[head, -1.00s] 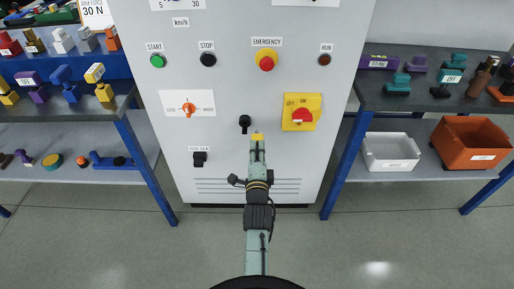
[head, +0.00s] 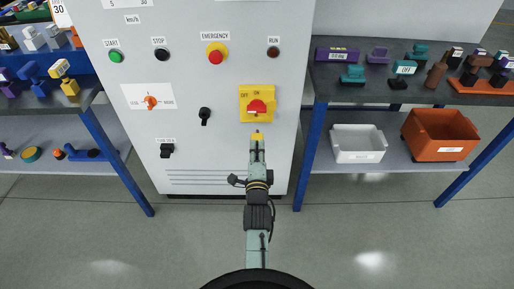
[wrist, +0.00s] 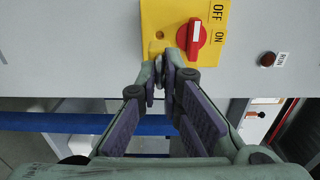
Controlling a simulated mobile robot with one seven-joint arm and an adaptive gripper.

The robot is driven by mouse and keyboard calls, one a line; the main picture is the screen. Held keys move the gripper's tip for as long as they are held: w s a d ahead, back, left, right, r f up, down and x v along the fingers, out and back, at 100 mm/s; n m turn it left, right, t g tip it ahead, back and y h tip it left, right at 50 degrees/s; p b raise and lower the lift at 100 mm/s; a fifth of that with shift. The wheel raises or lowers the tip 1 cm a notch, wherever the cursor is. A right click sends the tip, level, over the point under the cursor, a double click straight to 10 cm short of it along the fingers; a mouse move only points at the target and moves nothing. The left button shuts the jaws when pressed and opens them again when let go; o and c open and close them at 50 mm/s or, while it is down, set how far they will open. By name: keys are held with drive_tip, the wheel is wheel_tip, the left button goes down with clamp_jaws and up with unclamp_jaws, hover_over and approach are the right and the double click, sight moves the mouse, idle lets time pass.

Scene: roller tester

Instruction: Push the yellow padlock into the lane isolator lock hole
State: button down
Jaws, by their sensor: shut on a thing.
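The lane isolator is a yellow plate (head: 246,117) with a red rotary knob (head: 257,107) and OFF/ON marks, on the grey cabinet front. In the wrist view the plate (wrist: 152,16) fills the top centre, with a small round hole (wrist: 159,35) left of the knob (wrist: 193,38). My gripper (head: 257,141) is just below the plate in the head view, shut on the small yellow padlock (head: 257,134). The fingertips also meet in the wrist view (wrist: 166,76), near the plate's lower edge. There the padlock is hard to tell from the plate; contact cannot be told.
Shelves stand on both sides; the right one holds a white bin (head: 358,143) and an orange bin (head: 440,134).

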sight(257, 135)
drive_tip(key=shift+w+a, duration=0.1)
idle(0.3)
drive_tip(key=shift+w, duration=2.8)
drive_tip(key=shift+w, duration=0.15)
drive_tip(key=shift+w+b, duration=0.3)
drive_tip(key=shift+w, duration=1.25)
drive_tip(key=c, duration=1.7)
unclamp_jaws()
drive_tip(key=shift+f, duration=0.1)
